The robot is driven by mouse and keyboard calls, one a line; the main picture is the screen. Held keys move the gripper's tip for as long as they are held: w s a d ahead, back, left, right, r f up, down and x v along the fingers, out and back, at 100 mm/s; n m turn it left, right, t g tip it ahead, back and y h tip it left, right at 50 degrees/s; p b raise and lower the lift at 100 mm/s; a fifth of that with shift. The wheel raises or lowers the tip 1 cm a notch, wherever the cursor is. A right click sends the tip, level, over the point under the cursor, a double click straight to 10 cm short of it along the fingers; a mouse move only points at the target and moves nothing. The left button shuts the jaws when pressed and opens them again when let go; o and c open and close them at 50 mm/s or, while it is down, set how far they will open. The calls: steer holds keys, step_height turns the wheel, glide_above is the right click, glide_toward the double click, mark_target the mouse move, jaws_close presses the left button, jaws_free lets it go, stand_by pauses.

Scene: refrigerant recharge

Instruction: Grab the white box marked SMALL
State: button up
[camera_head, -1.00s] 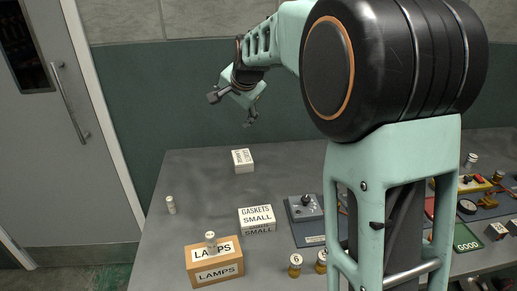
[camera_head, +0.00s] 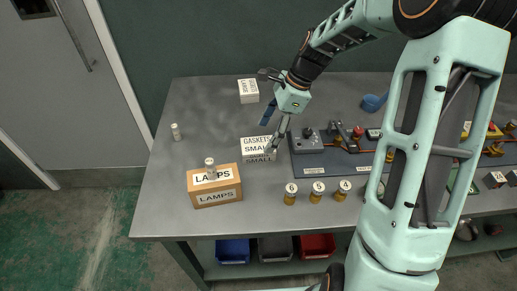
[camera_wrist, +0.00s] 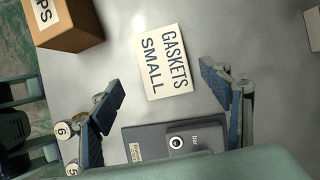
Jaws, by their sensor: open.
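The white box marked GASKETS SMALL (camera_head: 258,149) sits on the table, right of the brown LAMPS box. In the wrist view its labelled top (camera_wrist: 163,62) lies ahead of the fingertips, a little above the gap between them. My gripper (camera_head: 273,128) is above the box's right side in the head view, fingers pointing down and partly covering the box. In the wrist view my gripper (camera_wrist: 165,90) is open, its two blue-padded fingers spread wide with nothing between them. I cannot tell the exact height of the fingertips over the box.
A second white box (camera_head: 248,91) stands at the back. A grey device (camera_head: 307,142) is close on the right, with several numbered amber vials (camera_head: 290,194) in front.

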mark_target(260, 144)
steer(key=shift+w+x, duration=0.15)
steer(key=shift+x, duration=1.4)
steer(key=shift+w+x, duration=0.1)
steer(key=shift+x, duration=1.4)
steer(key=shift+d, duration=0.1)
steer(key=shift+c, duration=0.3)
steer(key=c, duration=1.2)
steer(key=shift+c, duration=0.2)
